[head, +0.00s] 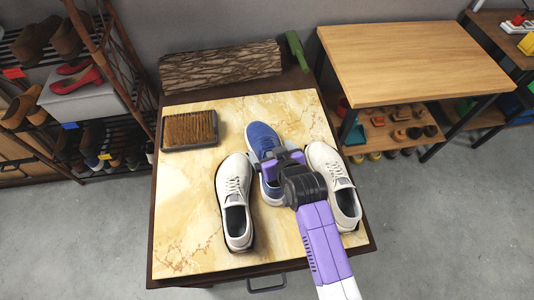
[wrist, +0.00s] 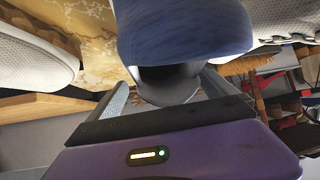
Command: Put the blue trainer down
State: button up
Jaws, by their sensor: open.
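The blue trainer (head: 262,140) lies on the marble-patterned table top (head: 190,238), toe toward the back, between two white shoes. My gripper (head: 270,166) is over its heel end and hides part of it in the head view. In the wrist view the blue trainer (wrist: 185,30) fills the top middle, with its dark opening between my gripper's (wrist: 165,90) two fingers. The fingers are apart and open, one on each side of the heel. The pictures do not clearly show whether either finger touches the shoe.
A white shoe (head: 236,200) stands close on the left and another (head: 326,166) close on the right, beside my arm. A brush (head: 190,130) lies at the table's back left. A log (head: 220,66) lies behind. The table's front left is clear.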

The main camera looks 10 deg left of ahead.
jog(key=shift+w+a+f, duration=0.25)
jog(key=shift+w+f, duration=0.25)
jog(key=c, duration=1.8)
jog(key=shift+r, duration=0.1)
